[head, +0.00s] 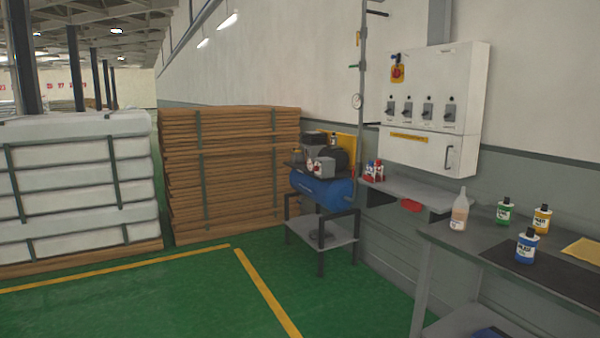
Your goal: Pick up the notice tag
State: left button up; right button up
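No item is clearly readable as the notice tag. Small red and white items (374,171) stand on the left end of the grey wall shelf (415,189), and may be tags or locks; they are too small to tell. A red piece (411,206) shows just under the shelf's front edge. A flat yellow sheet (583,250) lies at the right edge of the workbench, partly cut off by the frame. Neither of my grippers is in view.
The workbench (450,240) at right carries a clear bottle (460,212) and green, yellow and blue bottles. A control cabinet (433,110) hangs above the shelf. A blue compressor (322,188) sits left of it. Green floor (200,295) is open in front; stacked mattresses (75,185) stand left.

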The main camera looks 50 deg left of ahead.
aim_at(370, 169)
jog(key=u, duration=1.05)
jog(key=i+z, duration=0.2)
jog(key=i+u, duration=0.15)
jog(key=i, duration=0.4)
jog(key=i+u, duration=0.1)
jog(key=i, duration=0.45)
jog(key=i+l+u, duration=0.15)
jog(key=i, duration=0.35)
jog(key=i+l+u, duration=0.15)
jog(key=i, duration=0.4)
jog(key=i+u, duration=0.4)
jog(key=i, duration=0.75)
jog(key=i+z, duration=0.85)
jog(key=i, duration=0.2)
jog(key=j, duration=0.1)
